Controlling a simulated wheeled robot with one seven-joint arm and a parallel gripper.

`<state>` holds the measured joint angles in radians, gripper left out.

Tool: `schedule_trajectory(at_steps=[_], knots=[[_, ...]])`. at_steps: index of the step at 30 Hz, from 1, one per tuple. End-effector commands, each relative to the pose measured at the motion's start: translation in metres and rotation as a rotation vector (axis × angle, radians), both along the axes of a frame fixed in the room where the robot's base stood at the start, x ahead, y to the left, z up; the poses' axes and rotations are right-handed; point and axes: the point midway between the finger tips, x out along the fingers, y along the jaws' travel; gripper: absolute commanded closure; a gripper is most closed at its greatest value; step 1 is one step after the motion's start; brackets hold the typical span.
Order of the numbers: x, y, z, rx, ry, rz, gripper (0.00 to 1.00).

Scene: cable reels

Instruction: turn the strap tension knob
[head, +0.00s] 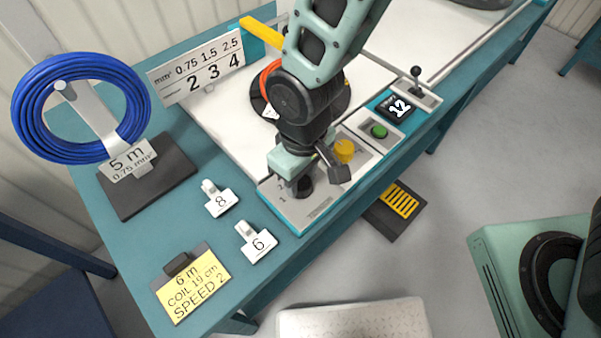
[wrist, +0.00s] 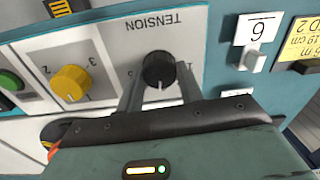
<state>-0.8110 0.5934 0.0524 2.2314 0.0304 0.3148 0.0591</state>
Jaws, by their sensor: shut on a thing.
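The strap tension knob (wrist: 159,70) is a black round knob with a white pointer line, on a light grey panel marked TENSION in the wrist view. In the head view the knob (head: 304,187) shows partly below my gripper (head: 300,183). In the wrist view my gripper (wrist: 158,92) has its two grey fingers on either side of the knob and is shut on it. The pointer line aims toward the bottom of the wrist picture. Most of the scale around the knob is hidden by the fingers.
Number tags 8 (head: 220,202) and 6 (head: 258,243), a yellow note (head: 193,284) and a blue cable coil (head: 40,110) stand left.

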Motion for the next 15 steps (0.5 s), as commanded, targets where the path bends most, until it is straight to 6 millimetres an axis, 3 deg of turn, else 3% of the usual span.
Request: schedule_trajectory(at_steps=[15], knots=[[0.0003, -0.0007, 0.0022, 0.000, -0.001, -0.422, 0.86]])
